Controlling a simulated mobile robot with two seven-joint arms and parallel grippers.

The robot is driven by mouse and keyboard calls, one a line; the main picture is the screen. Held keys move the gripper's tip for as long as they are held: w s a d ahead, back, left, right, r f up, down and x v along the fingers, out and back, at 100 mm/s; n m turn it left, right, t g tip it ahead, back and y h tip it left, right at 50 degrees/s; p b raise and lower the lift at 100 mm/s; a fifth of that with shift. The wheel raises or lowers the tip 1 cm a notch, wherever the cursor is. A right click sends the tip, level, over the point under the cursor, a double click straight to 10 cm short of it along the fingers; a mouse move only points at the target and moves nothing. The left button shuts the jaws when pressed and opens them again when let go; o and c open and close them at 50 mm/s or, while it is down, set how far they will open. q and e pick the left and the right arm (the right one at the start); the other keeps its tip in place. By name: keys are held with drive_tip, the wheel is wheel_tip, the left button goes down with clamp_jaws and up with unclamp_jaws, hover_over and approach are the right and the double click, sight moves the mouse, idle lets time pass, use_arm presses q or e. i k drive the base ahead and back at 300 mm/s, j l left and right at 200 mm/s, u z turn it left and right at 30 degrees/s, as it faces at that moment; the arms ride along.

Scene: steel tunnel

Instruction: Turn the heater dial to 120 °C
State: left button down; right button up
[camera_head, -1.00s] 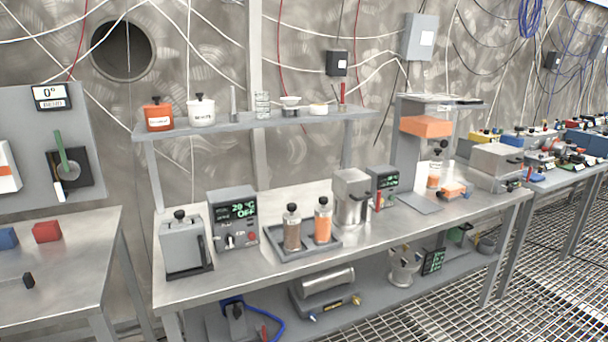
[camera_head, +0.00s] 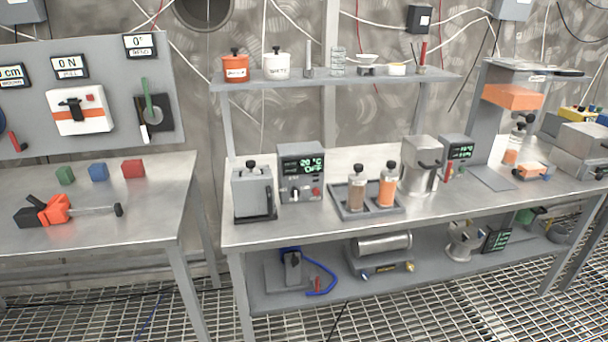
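The heater unit looks to be the dark grey box (camera_head: 301,174) on the middle steel bench, with a green display (camera_head: 306,163) reading about 20 °C and OFF. A dial (camera_head: 295,194) and a red control (camera_head: 316,191) sit low on its front face; their exact setting is too small to read. A second grey box with a green display (camera_head: 459,152) stands further right, beside a steel pot (camera_head: 419,165). I cannot tell for sure which one the task means. Neither of my grippers is in view.
A grey lidded box (camera_head: 253,193) stands just left of the heater unit. A tray (camera_head: 368,212) with two bottles is to its right. A shelf (camera_head: 335,83) with jars hangs above. The left bench (camera_head: 150,210) holds coloured cubes and an orange tool. Grating floor lies in front.

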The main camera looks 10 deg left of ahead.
sight(294, 193)
drive_tip(key=i+l+u, duration=0.1)
drive_tip(key=l+u, duration=1.25)
drive_tip(key=k+l, duration=0.05)
